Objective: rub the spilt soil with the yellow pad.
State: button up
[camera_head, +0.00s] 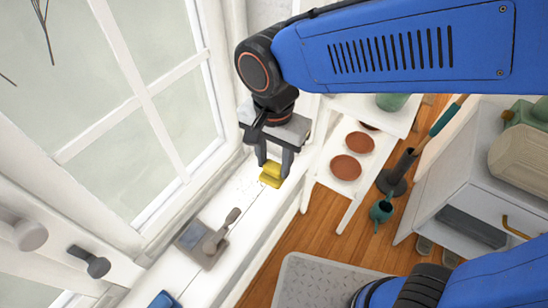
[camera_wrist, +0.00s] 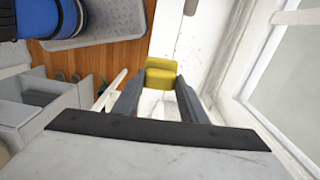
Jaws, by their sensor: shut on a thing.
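The yellow pad (camera_head: 271,175) is between the fingers of my gripper (camera_head: 273,172), over the white window sill. In the wrist view the pad (camera_wrist: 160,73) sits between the tips of my gripper (camera_wrist: 160,92). My gripper is shut on it. Small dark specks of spilt soil (camera_head: 244,183) lie on the sill just left of the pad in the head view. Faint specks of soil (camera_wrist: 182,42) also show beyond the pad in the wrist view. I cannot tell whether the pad touches the sill.
A dustpan-like grey tool (camera_head: 204,243) and a blue object (camera_head: 164,300) lie further along the sill (camera_head: 222,207). The window (camera_head: 150,90) borders it on the left. A white shelf (camera_head: 338,187) with terracotta saucers (camera_head: 345,167) stands to the right. A grey mat (camera_head: 318,283) lies on the wooden floor.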

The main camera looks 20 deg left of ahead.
aim_at(274, 175)
jog(key=shift+f, duration=2.45)
jog(key=shift+f, duration=1)
jog(key=shift+w+a+r, duration=0.1)
jog(key=shift+w+a, duration=0.15)
jog(key=shift+a, duration=0.55)
jog(key=shift+w+a, duration=0.25)
jog(key=shift+a, duration=0.55)
jog(key=shift+w+a, duration=0.2)
jog(key=shift+a, duration=0.5)
jog(key=shift+w+a, duration=0.25)
jog(key=shift+a, duration=0.4)
jog(key=shift+w+a, duration=0.2)
jog(key=shift+a, duration=0.5)
jog(key=shift+w+a, duration=0.2)
jog(key=shift+a, duration=0.35)
jog(key=shift+w+a, duration=0.15)
jog(key=shift+a, duration=0.4)
jog(key=shift+c, duration=0.2)
jog(key=shift+s+a, duration=0.15)
jog(key=shift+s, duration=0.1)
jog(key=shift+c, duration=1)
jog(key=shift+s+a+r, duration=0.2)
jog(key=shift+s+a, duration=0.05)
jog(key=shift+s, duration=0.35)
jog(key=shift+s+d, duration=0.1)
jog(key=shift+d, duration=0.05)
